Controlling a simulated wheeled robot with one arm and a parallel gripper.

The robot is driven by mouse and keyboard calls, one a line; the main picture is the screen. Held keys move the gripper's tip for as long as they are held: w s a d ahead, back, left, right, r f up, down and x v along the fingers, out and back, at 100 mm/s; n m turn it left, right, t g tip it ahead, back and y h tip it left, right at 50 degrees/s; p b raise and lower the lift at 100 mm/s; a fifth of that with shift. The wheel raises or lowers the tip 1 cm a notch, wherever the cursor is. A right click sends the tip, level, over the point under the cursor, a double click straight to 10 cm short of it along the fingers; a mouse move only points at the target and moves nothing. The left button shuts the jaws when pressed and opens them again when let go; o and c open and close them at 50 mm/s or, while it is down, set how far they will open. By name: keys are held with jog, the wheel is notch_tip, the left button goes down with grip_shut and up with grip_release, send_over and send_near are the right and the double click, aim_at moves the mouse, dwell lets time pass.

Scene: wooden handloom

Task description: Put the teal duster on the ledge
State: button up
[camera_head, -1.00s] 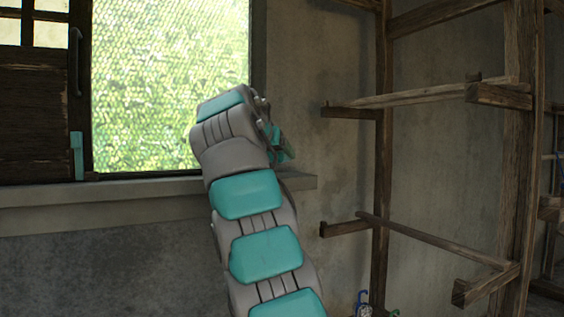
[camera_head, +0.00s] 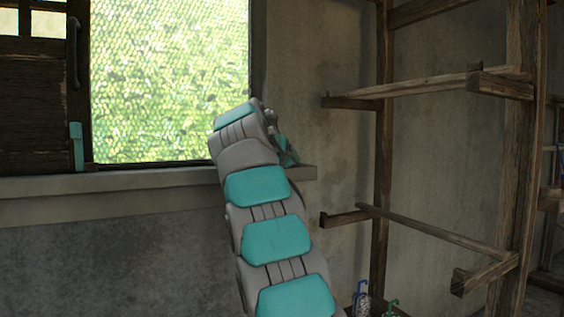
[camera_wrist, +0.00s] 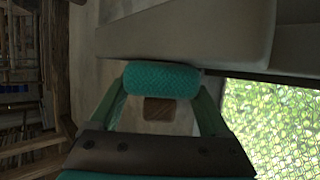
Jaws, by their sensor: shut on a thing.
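In the wrist view my gripper (camera_wrist: 162,88) is shut on the teal duster (camera_wrist: 160,76), whose textured teal roll lies across between the two fingers. In the head view my gripper (camera_head: 286,152) shows only in part behind my wrist, near the right end of the ledge; the duster cannot be made out clearly there. The ledge (camera_head: 140,184) is a grey sill below the window. In the wrist view the ledge (camera_wrist: 190,38) lies just beyond the duster; whether they touch I cannot tell.
A bright mesh window (camera_head: 170,80) stands above the ledge. A small teal object (camera_head: 76,145) stands upright near the wooden shutter (camera_head: 35,110) at left. A wooden frame (camera_head: 383,150) with jutting bars stands right of my gripper. The ledge's middle looks clear.

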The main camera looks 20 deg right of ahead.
jog(key=o, duration=1.2)
jog(key=shift+r, duration=0.1)
jog(key=v, duration=1.2)
jog(key=shift+b, duration=0.45)
